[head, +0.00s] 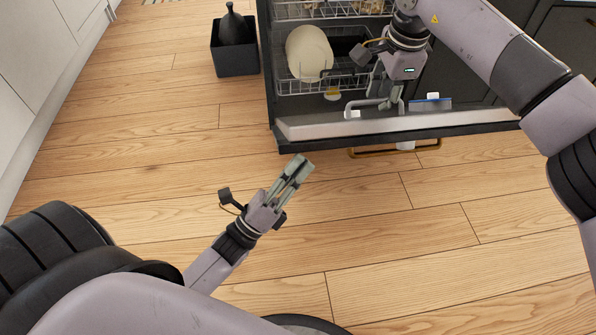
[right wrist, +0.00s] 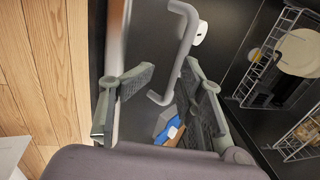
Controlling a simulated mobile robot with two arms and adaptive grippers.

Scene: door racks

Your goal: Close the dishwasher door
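The dishwasher door (head: 330,127) hangs open low, with its light rim facing me in the head view. Its dark inner face carries a grey U-shaped bar (head: 375,103) and a blue-and-white part (head: 430,103). My right gripper (head: 388,98) is above the inner face by the bar. In the right wrist view its fingers (right wrist: 168,85) are spread, with the grey bar (right wrist: 180,55) showing between and beyond them; contact cannot be told. My left gripper (head: 301,166) is over the floor in front of the door, seen nearly side-on, with nothing visible in it.
Lower rack (head: 290,87) holds a pale plate (head: 309,53). A dark bin (head: 235,60) with a dark vase (head: 232,25) stands left of the dishwasher. A brass handle (head: 395,149) shows below the door's edge. White cabinets (head: 40,75) line the left; the wooden floor between is clear.

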